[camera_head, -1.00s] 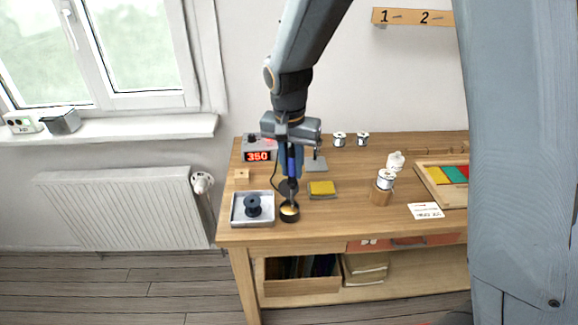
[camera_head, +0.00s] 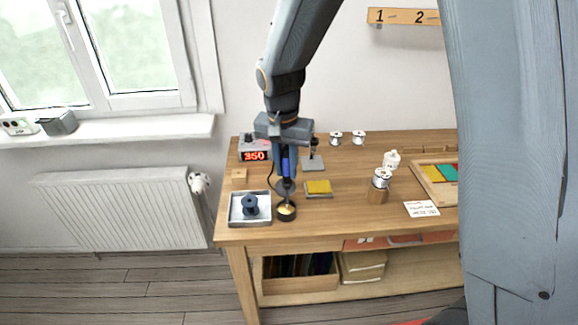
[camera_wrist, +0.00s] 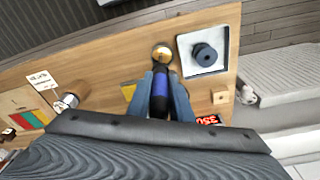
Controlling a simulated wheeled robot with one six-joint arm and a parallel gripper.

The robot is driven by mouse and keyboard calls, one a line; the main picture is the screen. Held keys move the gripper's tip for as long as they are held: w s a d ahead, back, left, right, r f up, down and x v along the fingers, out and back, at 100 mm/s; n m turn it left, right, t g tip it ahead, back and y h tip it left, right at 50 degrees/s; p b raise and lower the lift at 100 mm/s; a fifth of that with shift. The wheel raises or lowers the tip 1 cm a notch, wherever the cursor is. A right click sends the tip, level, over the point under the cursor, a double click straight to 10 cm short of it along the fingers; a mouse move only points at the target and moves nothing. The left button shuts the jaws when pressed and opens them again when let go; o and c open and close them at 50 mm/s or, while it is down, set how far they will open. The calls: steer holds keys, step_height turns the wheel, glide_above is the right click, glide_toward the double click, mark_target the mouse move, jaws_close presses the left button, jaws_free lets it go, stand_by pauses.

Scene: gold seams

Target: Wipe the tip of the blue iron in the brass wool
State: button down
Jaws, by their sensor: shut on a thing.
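My gripper (camera_head: 285,172) is shut on the blue iron (camera_head: 286,160), which hangs roughly upright with its tip end down. The iron's blue and black handle (camera_wrist: 160,84) also shows between the fingers (camera_wrist: 161,92) in the wrist view. The brass wool (camera_head: 286,209) is a yellow mass in a small round dark cup at the table's front left. It also shows just beyond the iron in the wrist view (camera_wrist: 162,54). The iron's lower end is at or just above the wool; the tip is too small to tell whether it touches.
A metal tray (camera_head: 236,217) with a dark spool (camera_head: 250,205) stands close left of the cup. A yellow sponge (camera_head: 318,187) lies to the right, and the red-lit 350 station (camera_head: 254,156) stands behind. A solder reel on a wooden block (camera_head: 378,196) stands farther right.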

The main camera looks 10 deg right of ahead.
steer(key=shift+a, duration=0.95)
